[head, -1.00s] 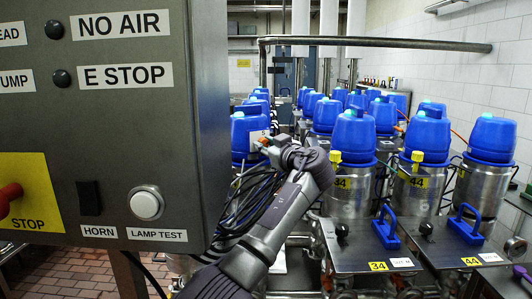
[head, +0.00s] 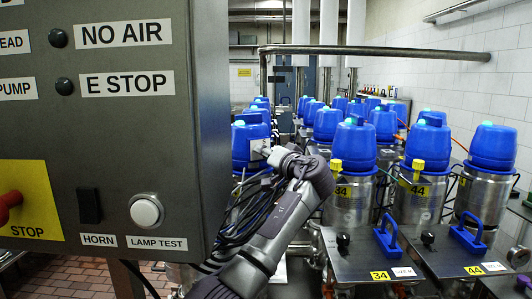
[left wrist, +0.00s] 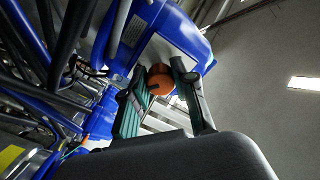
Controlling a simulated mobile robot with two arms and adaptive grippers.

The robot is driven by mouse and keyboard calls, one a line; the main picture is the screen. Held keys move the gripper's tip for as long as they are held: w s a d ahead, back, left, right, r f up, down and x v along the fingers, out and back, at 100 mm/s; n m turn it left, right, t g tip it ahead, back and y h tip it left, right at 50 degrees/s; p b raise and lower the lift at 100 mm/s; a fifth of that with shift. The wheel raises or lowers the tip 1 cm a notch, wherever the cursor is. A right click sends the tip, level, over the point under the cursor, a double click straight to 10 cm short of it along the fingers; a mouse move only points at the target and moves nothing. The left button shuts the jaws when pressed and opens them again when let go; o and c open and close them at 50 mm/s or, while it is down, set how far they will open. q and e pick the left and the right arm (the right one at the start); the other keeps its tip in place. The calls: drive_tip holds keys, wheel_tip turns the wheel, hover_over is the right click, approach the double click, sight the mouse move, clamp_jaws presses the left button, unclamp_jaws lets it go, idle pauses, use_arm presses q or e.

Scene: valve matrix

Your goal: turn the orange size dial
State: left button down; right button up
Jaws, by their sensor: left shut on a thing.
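The orange size dial (left wrist: 160,82) is a small round knob with a dark slot or mark, on a pale panel of a blue valve head (left wrist: 184,35) in the left wrist view. My left gripper (left wrist: 159,74) has a finger on each side of the dial and is shut on it. In the head view my left gripper (head: 262,150) reaches the near face of a blue-topped valve (head: 249,141) at the end of the left row. The dial is hidden there behind the gripper. My right gripper is in neither view.
A grey control box (head: 110,130) with labels and buttons stands close on the left. Dark cables (head: 245,210) hang beside my forearm. More blue-topped valves (head: 348,145) and metal plates with blue handles (head: 388,236) stand to the right. A horizontal pipe (head: 375,51) crosses above.

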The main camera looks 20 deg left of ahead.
use_arm(q)
drive_tip(key=shift+r+m+p, duration=0.1)
drive_tip(key=shift+m+p, duration=0.4)
drive_tip(key=shift+m, duration=1.4)
drive_tip(key=c, duration=0.9)
unclamp_jaws()
drive_tip(key=shift+d, duration=0.1)
drive_tip(key=v, duration=1.2)
